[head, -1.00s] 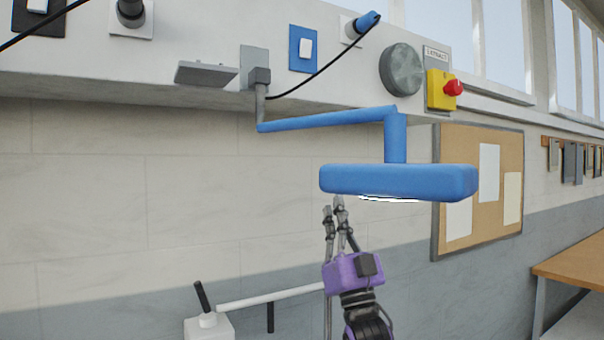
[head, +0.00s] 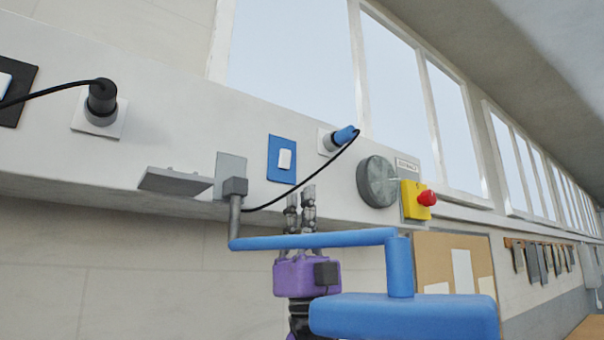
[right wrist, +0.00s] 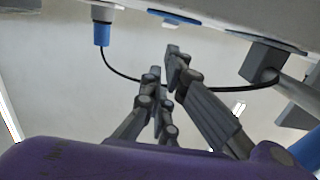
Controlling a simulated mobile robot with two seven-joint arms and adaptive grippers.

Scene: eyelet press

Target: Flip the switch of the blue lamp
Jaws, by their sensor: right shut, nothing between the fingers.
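The blue lamp (head: 405,315) hangs on a jointed blue arm in the head view, its underside hidden now. The switch, a white rocker (head: 286,158) on a blue plate (head: 273,170), is on the white wall panel. My right gripper (head: 301,197) is shut and empty, pointing up just below and slightly right of the switch, behind the lamp arm. In the right wrist view, the fingers (right wrist: 162,68) point up towards a strip of the blue plate's edge (right wrist: 176,17). I cannot tell whether they touch anything. My left gripper is not in view.
The lamp's black cable runs to a blue plug (head: 341,137), also in the right wrist view (right wrist: 101,34), passing near my fingers. A grey dial (head: 376,182) and red button (head: 427,198) are to the right. A grey shelf bracket (head: 175,182) juts out at left.

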